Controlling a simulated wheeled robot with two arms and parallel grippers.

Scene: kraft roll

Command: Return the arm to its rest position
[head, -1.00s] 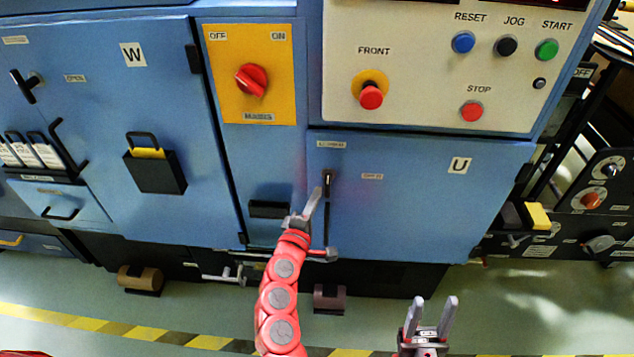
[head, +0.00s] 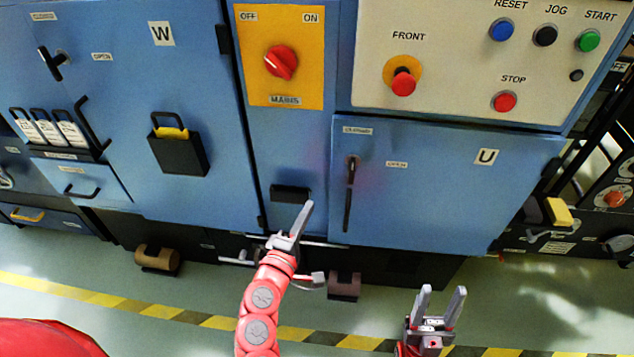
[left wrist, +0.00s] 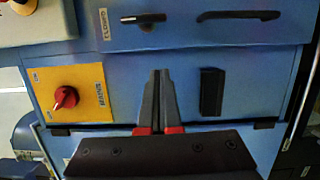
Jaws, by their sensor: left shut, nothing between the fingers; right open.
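My left arm is red and reaches up from the bottom of the head view. Its gripper (head: 298,224) is shut and empty, in front of the lower part of the blue cabinet, just below a black slot-like block (head: 291,194). The left wrist view shows the same gripper (left wrist: 160,85) with its fingers together, beside the black block (left wrist: 211,92). My right gripper (head: 438,306) is open and empty at the bottom of the head view, over the floor.
The blue cabinet carries a yellow mains panel with a red knob (head: 281,62), door U (head: 450,190) with a black handle (head: 349,195), and door W (head: 150,90). Red pedals or stops are not clear. A brown roll (head: 157,258) sits low at left. Striped floor (head: 200,318) lies in front.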

